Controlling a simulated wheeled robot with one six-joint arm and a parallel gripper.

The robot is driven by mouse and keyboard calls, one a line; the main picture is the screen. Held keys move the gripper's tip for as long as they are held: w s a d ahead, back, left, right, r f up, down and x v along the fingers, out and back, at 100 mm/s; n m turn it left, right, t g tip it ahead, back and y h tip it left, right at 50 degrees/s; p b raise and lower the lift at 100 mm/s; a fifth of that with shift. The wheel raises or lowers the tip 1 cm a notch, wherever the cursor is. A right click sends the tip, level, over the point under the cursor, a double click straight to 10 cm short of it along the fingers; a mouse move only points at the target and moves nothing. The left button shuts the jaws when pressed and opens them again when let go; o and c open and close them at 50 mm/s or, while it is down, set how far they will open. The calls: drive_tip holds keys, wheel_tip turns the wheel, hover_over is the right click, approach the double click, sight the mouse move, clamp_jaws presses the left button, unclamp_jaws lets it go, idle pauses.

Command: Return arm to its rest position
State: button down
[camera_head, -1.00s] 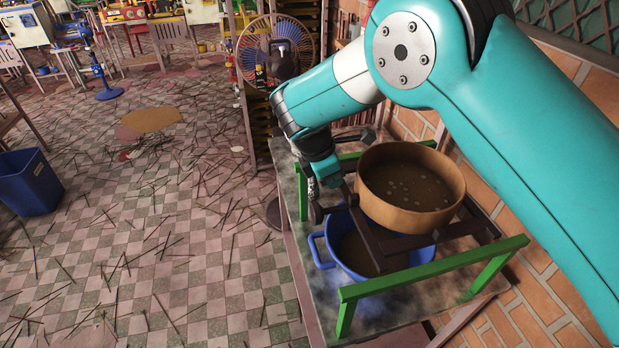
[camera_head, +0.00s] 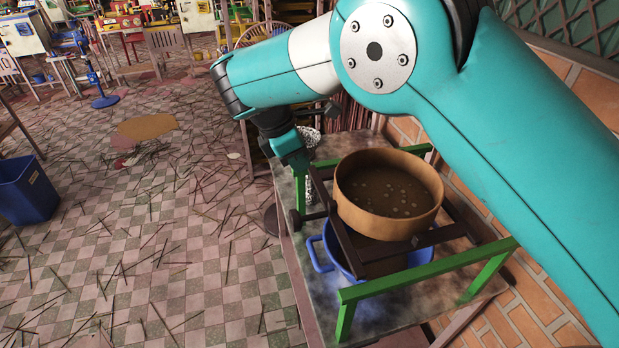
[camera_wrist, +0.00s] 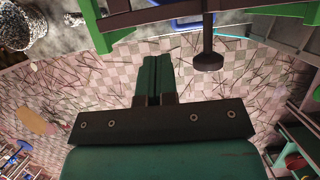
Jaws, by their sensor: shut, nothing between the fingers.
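My gripper (camera_head: 302,164) is at the end of my teal arm, over the back left part of the work table. In the wrist view its two fingers (camera_wrist: 152,80) are together with nothing between them. It appears apart from the round brown sieve (camera_head: 388,222), which is to its right in the head view. The sieve sits on a dark sliding frame (camera_head: 455,232) across green rails. The frame's dark knob (camera_wrist: 207,60) shows right of the fingers in the wrist view. Part of my arm hides the fan behind it.
A blue basin (camera_head: 318,256) stands under the sieve on the grey table (camera_head: 385,325). Green rails (camera_head: 430,270) border it. A brick wall is on the right. A blue bin (camera_head: 27,190) stands at far left on a checkered floor strewn with sticks.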

drive_tip(key=shift+v, duration=0.95)
drive_tip(key=s+d+r+m+y+b, duration=0.1)
drive_tip(key=s+d+r+m+y, duration=0.1)
drive_tip(key=s+d+r+m, duration=0.3)
drive_tip(key=s+d+r+m+y+b, duration=0.1)
drive_tip(key=d+r+b, duration=0.1)
drive_tip(key=d, duration=0.5)
drive_tip(key=s+d+m+y, duration=0.2)
drive_tip(key=s+m, duration=0.1)
drive_tip(key=s, duration=0.8)
drive_tip(key=s+d+m+g+y+b, duration=0.1)
drive_tip(key=s+d+m+y, duration=0.1)
drive_tip(key=s, duration=0.9)
drive_tip(key=m+y, duration=0.1)
drive_tip(key=m, duration=0.1)
drive_tip(key=shift+m+b, duration=0.3)
